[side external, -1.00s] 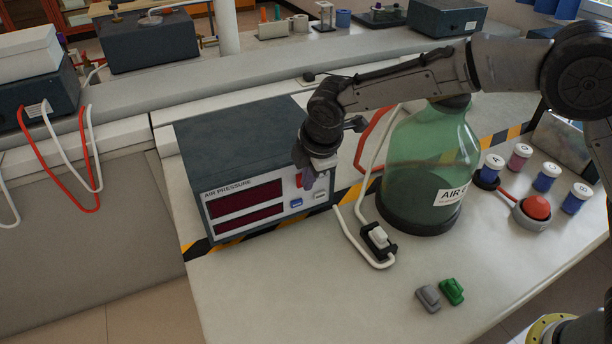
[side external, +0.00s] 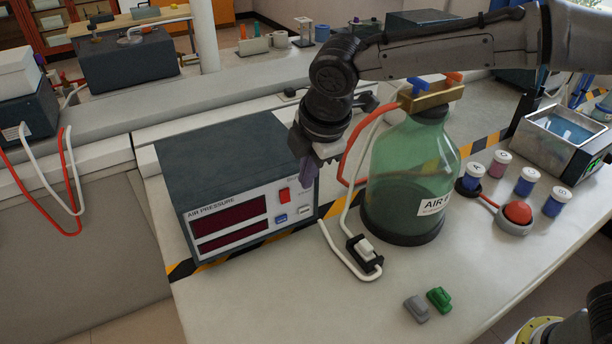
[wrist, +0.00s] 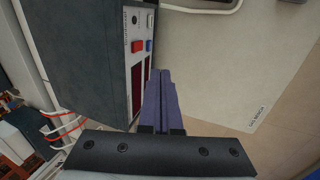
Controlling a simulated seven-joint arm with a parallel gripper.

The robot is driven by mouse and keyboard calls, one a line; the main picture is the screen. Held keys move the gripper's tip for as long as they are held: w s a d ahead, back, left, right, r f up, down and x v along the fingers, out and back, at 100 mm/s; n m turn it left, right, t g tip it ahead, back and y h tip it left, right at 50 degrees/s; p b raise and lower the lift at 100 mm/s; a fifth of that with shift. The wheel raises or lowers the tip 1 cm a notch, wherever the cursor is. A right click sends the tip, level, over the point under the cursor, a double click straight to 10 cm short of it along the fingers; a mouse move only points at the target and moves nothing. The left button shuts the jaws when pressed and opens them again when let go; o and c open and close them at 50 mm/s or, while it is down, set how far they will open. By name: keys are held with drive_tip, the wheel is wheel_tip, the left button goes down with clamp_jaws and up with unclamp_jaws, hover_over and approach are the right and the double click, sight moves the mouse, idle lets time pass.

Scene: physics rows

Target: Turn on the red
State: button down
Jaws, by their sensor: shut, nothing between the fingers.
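The air pressure box (side external: 236,200) is dark grey with a light front panel and two dark red displays. A red switch (side external: 285,195) is on the right of its panel, above a blue button (side external: 281,218) and a white one (side external: 304,210). The red switch (wrist: 138,46) and blue button (wrist: 149,45) also show in the wrist view. My gripper (side external: 306,178) is shut and empty, just right of the red switch and in front of the panel. In the wrist view its purple fingers (wrist: 160,92) are together, apart from the switch. Both displays look unlit.
A green glass bottle (side external: 412,175) with tubes stands right of the box. A white switch on a black base (side external: 366,252), grey and green clips (side external: 428,303), several lidded jars and a red dome button (side external: 517,212) are on the bench.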

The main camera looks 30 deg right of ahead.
sight(285, 196)
drive_tip(key=shift+f, duration=0.1)
drive_tip(key=shift+s+f, duration=0.25)
drive_tip(key=shift+f, duration=0.4)
drive_tip(key=shift+f, duration=0.15)
drive_tip(key=w+f, duration=0.7)
drive_tip(key=f, duration=0.2)
drive_tip(key=shift+w+f, duration=0.15)
drive_tip(key=shift+f, duration=0.2)
drive_tip(key=shift+w, duration=0.1)
